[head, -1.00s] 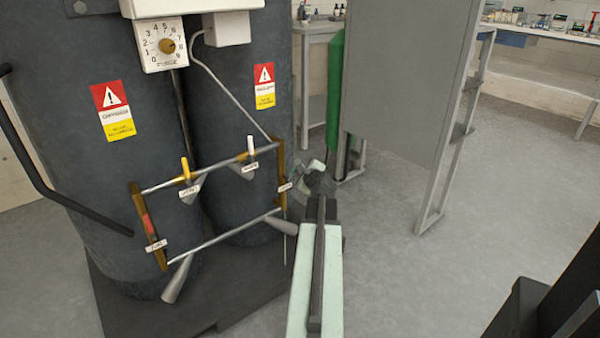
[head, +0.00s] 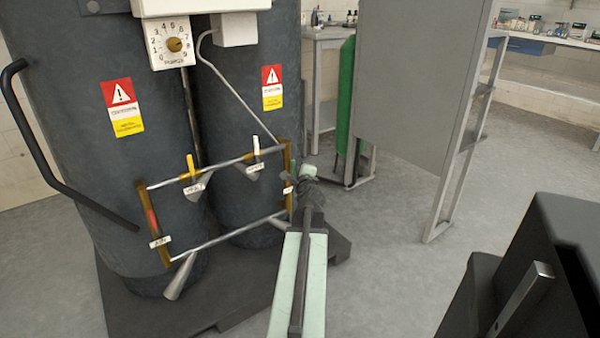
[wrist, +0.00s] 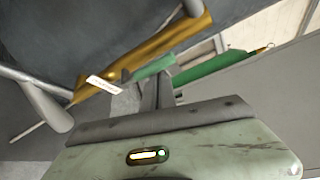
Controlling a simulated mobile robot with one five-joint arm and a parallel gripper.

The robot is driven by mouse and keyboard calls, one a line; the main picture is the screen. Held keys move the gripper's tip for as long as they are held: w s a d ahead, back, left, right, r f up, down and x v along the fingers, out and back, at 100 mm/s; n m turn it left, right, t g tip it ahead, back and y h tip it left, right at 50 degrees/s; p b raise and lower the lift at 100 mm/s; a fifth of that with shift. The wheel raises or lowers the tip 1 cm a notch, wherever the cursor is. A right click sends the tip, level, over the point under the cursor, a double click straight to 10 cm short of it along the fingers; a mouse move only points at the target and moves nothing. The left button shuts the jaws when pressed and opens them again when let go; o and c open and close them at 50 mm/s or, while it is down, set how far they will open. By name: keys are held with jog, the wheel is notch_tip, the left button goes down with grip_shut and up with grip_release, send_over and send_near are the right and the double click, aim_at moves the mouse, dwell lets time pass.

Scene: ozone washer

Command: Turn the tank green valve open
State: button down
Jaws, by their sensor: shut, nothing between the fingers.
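The pipe frame on the tanks has brass side bars. At its right brass bar (head: 287,170) a small green handle (head: 293,166) shows, partly hidden by my gripper (head: 306,176). In the wrist view the green handle (wrist: 154,67) lies just past my fingertips (wrist: 156,78), beside the brass bar (wrist: 150,58) and a white label (wrist: 103,85). My gripper is shut and empty, close to the handle; I cannot tell whether they touch. The yellow handle (head: 190,165) and white handle (head: 256,145) stand upright on the upper pipe.
Two dark tanks (head: 75,120) stand on a dark base plate (head: 235,300). A green cylinder (head: 346,100) stands behind, beside a grey panel (head: 415,75). A red handle (head: 152,220) is on the left brass bar. Open floor (head: 390,240) lies to the right.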

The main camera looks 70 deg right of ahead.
jog(key=shift+w+a+r, duration=0.1)
jog(key=shift+w+a, duration=0.05)
jog(key=shift+a, duration=0.35)
dwell(0.5)
